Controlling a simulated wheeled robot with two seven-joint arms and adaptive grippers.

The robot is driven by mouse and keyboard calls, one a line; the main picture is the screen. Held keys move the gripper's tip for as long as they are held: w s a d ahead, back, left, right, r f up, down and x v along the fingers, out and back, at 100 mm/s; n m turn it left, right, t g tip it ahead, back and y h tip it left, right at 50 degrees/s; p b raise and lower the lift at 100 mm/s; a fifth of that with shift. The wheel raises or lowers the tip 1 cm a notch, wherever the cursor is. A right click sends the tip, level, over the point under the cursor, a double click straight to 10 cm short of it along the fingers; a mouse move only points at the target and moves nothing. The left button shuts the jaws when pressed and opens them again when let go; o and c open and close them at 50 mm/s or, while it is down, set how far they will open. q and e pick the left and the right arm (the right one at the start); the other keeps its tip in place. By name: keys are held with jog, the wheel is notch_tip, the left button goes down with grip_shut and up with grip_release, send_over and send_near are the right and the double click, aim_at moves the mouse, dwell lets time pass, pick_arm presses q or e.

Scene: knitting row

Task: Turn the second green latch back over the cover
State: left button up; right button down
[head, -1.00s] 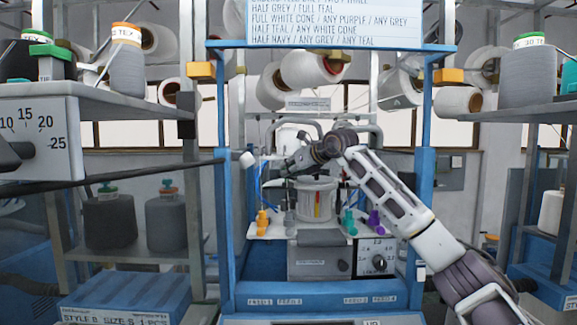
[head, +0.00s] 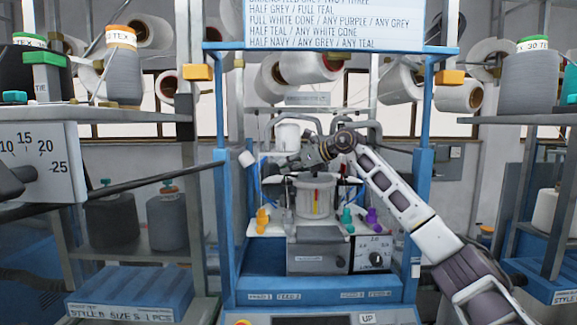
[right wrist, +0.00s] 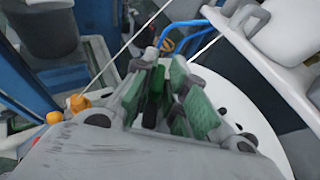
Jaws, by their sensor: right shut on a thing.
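My right gripper (head: 288,164) reaches in from the right, over the left side of the machine's round head (head: 315,198). In the right wrist view its two green-padded fingers (right wrist: 168,95) close around a narrow dark green piece (right wrist: 155,84), which looks like the green latch. The fingers hide much of it, and I cannot tell how far it is turned. A pale round rim (right wrist: 262,135), possibly the cover, lies below and to the right of the fingers. My left gripper is not in view.
Orange (head: 262,220), teal (head: 347,217) and purple (head: 371,217) pieces stand on the white deck around the head. Blue frame posts (head: 226,215) rise at both sides. A dark rod (head: 130,189) crosses at left. Yarn cones crowd the shelves.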

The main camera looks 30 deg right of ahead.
jog(key=c, duration=1.6)
grip_release()
jog(key=shift+o, duration=0.3)
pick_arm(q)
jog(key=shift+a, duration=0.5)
pick_arm(e)
jog(key=shift+v, duration=0.8)
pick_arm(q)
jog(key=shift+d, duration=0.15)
pick_arm(e)
jog(key=v, duration=1)
jog(key=shift+s+d+r, duration=0.1)
jog(key=shift+r, duration=0.05)
jog(key=shift+o, duration=1)
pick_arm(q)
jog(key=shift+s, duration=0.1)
pick_arm(e)
jog(key=shift+o, duration=0.3)
